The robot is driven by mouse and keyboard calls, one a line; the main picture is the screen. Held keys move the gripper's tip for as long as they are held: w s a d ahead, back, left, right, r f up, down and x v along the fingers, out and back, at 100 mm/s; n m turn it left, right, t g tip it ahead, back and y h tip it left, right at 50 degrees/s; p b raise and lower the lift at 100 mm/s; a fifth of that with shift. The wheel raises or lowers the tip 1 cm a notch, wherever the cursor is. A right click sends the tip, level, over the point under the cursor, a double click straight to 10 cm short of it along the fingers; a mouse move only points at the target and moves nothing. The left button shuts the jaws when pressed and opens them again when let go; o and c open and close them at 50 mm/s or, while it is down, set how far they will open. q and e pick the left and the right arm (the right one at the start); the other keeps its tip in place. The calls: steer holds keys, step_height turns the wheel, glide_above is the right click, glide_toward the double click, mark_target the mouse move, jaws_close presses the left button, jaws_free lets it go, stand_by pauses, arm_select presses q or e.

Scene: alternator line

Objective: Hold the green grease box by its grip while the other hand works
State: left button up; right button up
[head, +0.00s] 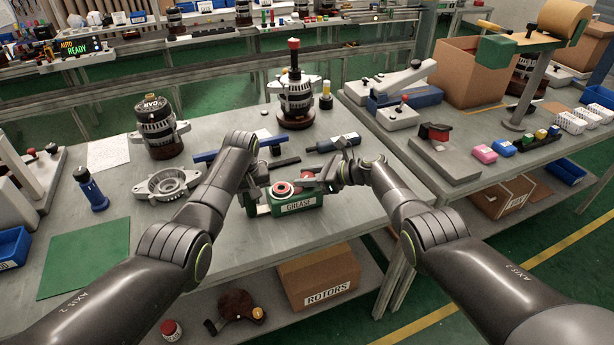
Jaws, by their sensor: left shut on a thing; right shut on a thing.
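The green grease box (299,207), with a white GREASE label on its front, stands on the near edge of the grey bench. A red-and-grey round opening (281,189) shows on its top. My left gripper (257,192) is shut at the box's left end, on its grip as far as I can see; the arm hides part of that end. My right gripper (322,182) is shut on a small round part with a reddish top (307,175), over the right end of the box. Whether this part touches the box is hard to tell.
A grey metal housing (166,184) lies left of my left arm, beside a blue bottle-shaped tool (90,189). Alternators stand behind (158,128), (295,98). A dark cylindrical tool (333,143) lies behind the box. The green mat (85,262) is bare.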

steer(key=shift+f, duration=0.15)
steer(key=o, duration=1)
steer(key=shift+d, duration=0.15)
steer(key=v, duration=1.2)
steer(key=shift+s, duration=0.1)
